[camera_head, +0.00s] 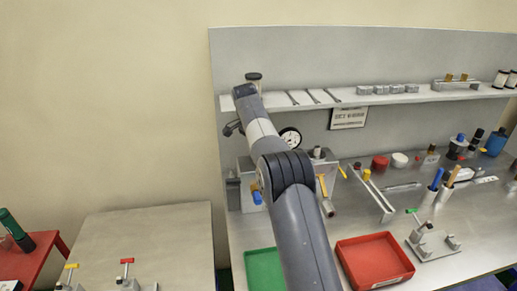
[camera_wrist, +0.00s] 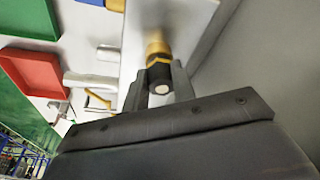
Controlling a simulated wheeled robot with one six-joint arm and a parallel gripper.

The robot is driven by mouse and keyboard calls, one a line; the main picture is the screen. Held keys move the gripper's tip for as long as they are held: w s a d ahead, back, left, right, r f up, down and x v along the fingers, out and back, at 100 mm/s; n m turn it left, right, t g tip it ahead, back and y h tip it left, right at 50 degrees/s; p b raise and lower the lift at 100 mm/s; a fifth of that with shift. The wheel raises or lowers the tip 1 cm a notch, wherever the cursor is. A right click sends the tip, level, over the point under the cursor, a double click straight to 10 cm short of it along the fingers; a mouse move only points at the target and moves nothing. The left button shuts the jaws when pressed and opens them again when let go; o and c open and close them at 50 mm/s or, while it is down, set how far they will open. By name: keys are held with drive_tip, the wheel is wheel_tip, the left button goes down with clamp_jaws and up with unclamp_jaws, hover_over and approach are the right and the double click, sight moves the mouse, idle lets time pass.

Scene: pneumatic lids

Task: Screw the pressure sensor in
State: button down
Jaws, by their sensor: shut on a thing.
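In the wrist view my gripper (camera_wrist: 159,72) is shut on the pressure sensor (camera_wrist: 157,48), a small cylinder with a brass-yellow body, a black band and a pale round end facing the camera. The sensor's far end points at a light grey face (camera_wrist: 180,15), which seems to be the manifold block. I cannot tell whether its thread is in a port. In the head view the grey block (camera_head: 245,168) stands at the bench's back left, with a round gauge (camera_head: 290,137) by it. My arm covers part of the block, and the sensor is hidden there.
A red tray (camera_head: 375,262) and a green tray (camera_head: 264,270) lie at the bench's front. A shelf (camera_head: 350,99) runs along the back panel above the block. A fixture with a green handle (camera_head: 432,240) and several small parts fill the right side.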

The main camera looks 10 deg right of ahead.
drive_tip(key=shift+d+m, duration=0.1)
drive_tip(key=shift+m, duration=1.2)
drive_tip(key=c, duration=1.1)
unclamp_jaws()
drive_tip(key=shift+c, duration=0.8)
drive_tip(key=shift+f, duration=0.1)
drive_tip(key=n+b, duration=0.1)
drive_tip(key=n, duration=0.1)
drive_tip(key=shift+n+b, duration=0.35)
drive_tip(key=shift+n, duration=0.05)
drive_tip(key=n, duration=0.4)
drive_tip(key=shift+s+d+t+y, duration=0.1)
drive_tip(key=shift+t+y, duration=0.3)
drive_tip(key=shift+n, duration=0.7)
